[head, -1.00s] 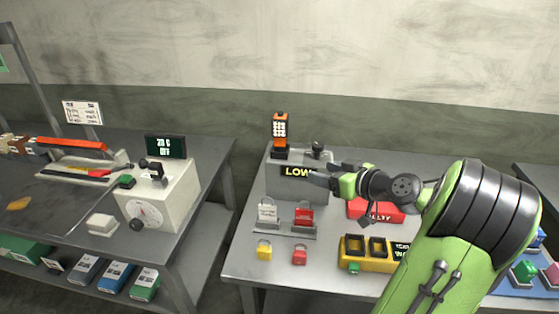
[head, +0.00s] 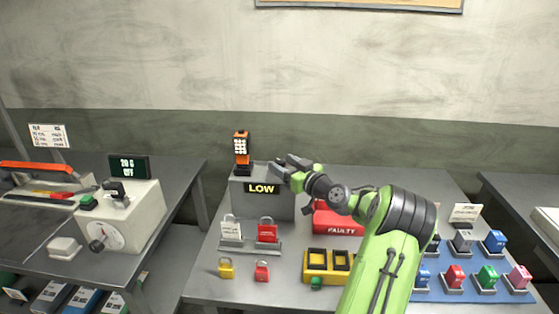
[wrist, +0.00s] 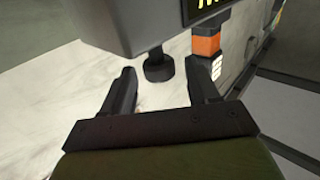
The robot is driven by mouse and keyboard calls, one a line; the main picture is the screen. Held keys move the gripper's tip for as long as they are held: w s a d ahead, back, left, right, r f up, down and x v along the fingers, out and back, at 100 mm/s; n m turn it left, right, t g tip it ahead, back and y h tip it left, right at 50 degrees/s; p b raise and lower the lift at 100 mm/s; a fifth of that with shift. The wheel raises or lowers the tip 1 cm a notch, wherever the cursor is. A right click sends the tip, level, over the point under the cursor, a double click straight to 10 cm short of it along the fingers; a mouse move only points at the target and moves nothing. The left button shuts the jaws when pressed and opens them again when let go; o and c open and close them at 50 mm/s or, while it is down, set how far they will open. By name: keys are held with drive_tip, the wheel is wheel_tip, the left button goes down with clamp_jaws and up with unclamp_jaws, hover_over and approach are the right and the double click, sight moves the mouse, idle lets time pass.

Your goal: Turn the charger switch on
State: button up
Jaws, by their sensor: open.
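A grey box (head: 240,205) with a lit "LOW" display (head: 262,188) stands at the back of the right bench; I take it for the charger. An orange device (head: 241,149) stands upright at its top left. My gripper (head: 277,166) is open at the box's top right and largely covers the black knob there in the head view. In the wrist view, the box (wrist: 130,28) appears upside down and the black knob (wrist: 158,68) projects from it. The knob lies between the fingertips of my open gripper (wrist: 158,84), with gaps at both sides. Exact depth is unclear.
A red "FAULTY" box (head: 338,222) is right of the grey box, below my arm. Padlocks (head: 267,232) and a yellow block (head: 318,262) stand in front.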

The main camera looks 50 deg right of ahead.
drive_tip(key=shift+w+d, duration=0.2)
drive_tip(key=shift+w, duration=0.95)
drive_tip(key=c, duration=1)
drive_tip(key=shift+o, duration=0.2)
